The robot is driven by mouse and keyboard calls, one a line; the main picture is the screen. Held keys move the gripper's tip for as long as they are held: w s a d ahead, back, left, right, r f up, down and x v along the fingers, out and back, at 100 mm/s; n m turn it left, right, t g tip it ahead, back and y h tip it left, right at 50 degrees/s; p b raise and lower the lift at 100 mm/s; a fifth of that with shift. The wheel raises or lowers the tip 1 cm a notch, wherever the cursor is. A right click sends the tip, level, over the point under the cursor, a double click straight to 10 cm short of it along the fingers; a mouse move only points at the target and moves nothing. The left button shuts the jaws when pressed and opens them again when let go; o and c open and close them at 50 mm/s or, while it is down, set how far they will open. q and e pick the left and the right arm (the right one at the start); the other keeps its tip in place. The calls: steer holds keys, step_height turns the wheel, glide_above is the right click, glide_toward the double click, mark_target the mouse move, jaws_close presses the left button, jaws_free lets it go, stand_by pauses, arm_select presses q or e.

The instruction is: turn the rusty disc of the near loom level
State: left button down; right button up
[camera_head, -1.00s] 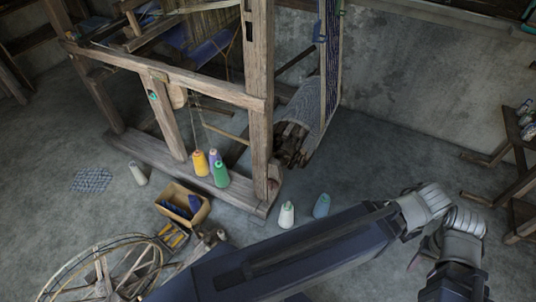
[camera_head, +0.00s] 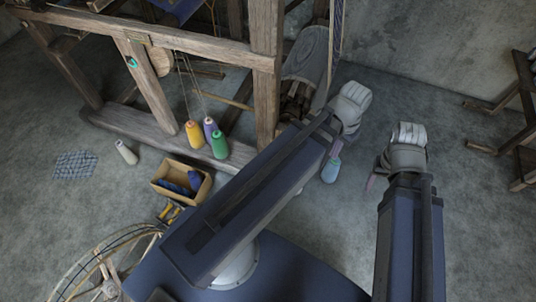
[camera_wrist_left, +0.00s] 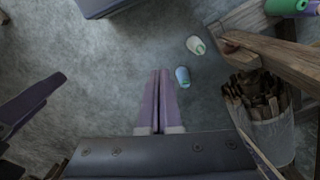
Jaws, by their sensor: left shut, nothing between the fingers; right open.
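The near loom (camera_head: 200,45) is a worn wooden frame at upper left and centre of the head view. A brownish, rounded plate (camera_head: 159,59) sits under its front beam; I cannot tell whether it is the rusty disc, and no other rusty disc is clear. My left gripper (camera_head: 335,152) is mostly hidden by its wrist, right of the loom's front post. In the left wrist view its purple fingers (camera_wrist_left: 158,74) are shut with nothing between them, pointing at the floor. My right gripper (camera_head: 371,181) is open, further right, over bare floor, its fingers barely showing.
Yellow (camera_head: 193,134), purple and green (camera_head: 219,145) thread cones stand by the loom's base. A blue cone (camera_head: 331,170) is on the floor below my left wrist. A basket of wood (camera_wrist_left: 265,125) is beside the loom. A bench (camera_head: 515,130) stands right; floor between is free.

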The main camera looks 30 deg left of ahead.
arm_select(q)
steer(key=w+a+f+n+h+b, duration=0.15)
steer(key=w+a+f+b, duration=0.25)
steer(key=a+f+b, duration=0.45)
steer(key=w+a+f+n+t+h+b, duration=0.3)
steer(key=a+f+t+b, duration=0.3)
steer(key=a+f+b, duration=2.2)
steer(key=w+d+f+b, duration=0.5)
steer(key=d+f+b, duration=0.1)
steer(key=b, duration=0.2)
steer(key=shift+w+d+f, duration=0.25)
steer(key=shift+w+d, duration=0.05)
steer(key=shift+d, duration=0.1)
arm_select(e)
step_height(320, 180, down, 47)
steer(key=shift+f, duration=0.2)
steer(key=shift+w, duration=0.1)
arm_select(q)
steer(key=shift+d+r+y+p, duration=0.1)
steer(key=shift+d+y+p, duration=0.05)
steer(key=shift+y+p, duration=0.3)
arm_select(e)
steer(key=shift+r, duration=0.45)
